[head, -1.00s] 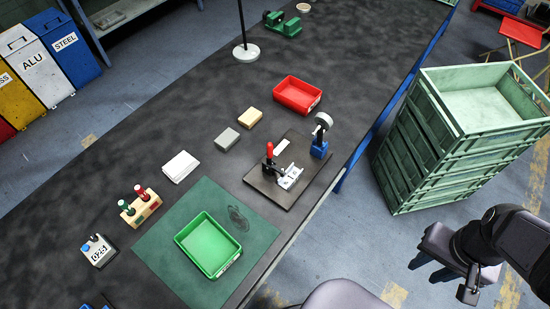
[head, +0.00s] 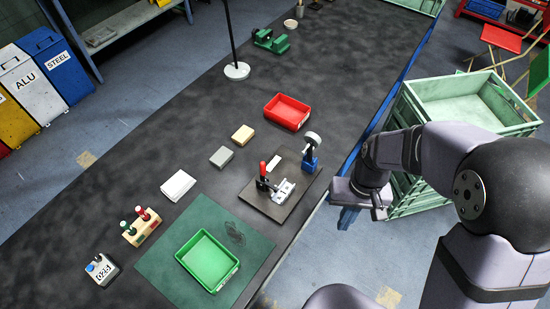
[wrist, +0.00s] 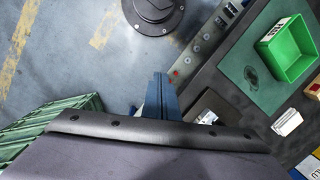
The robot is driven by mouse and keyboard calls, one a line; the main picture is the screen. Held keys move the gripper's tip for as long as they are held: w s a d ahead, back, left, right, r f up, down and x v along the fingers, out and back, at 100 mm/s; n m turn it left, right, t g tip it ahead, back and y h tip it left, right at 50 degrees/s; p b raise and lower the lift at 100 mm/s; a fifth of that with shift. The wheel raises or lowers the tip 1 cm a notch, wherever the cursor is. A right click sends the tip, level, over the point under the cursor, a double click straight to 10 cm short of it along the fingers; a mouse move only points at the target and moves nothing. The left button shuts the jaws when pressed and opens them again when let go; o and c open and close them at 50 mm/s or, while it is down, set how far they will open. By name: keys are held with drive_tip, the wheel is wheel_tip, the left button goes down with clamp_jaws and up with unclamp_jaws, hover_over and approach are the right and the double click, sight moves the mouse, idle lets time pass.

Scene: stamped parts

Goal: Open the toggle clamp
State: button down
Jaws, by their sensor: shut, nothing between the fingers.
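The toggle clamp (head: 264,182) stands on a dark base plate (head: 262,207) near the right edge of the bench. Its red handle (head: 263,168) points up, and its lower part is beside a pale metal part (head: 284,190). My gripper (head: 346,225) is in the air to the right of the plate, beyond the bench edge and apart from the clamp. In the wrist view its blue fingers (wrist: 161,92) are together with nothing between them. There the base plate (wrist: 211,101) shows only partly, and my wrist housing hides much of the fixture.
A blue stand with a grey round head (head: 311,158) rises at the plate's back right corner. A red bin (head: 287,111) is behind and a green bin (head: 207,261) in front. Green crates (head: 461,99) stand behind my arm.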

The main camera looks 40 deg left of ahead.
drive_tip(key=w+a+r+y, duration=0.2)
drive_tip(key=w+a+r, duration=0.1)
drive_tip(key=a, duration=0.5)
drive_tip(key=w+a+r+y, duration=0.2)
drive_tip(key=w+a+r, duration=0.2)
drive_tip(key=a, duration=0.5)
wheel_tip(320, 180, up, 2)
drive_tip(key=shift+w+r, duration=0.2)
drive_tip(key=shift+r, duration=0.05)
drive_tip(key=shift+a, duration=0.1)
drive_tip(key=shift+f, duration=0.1)
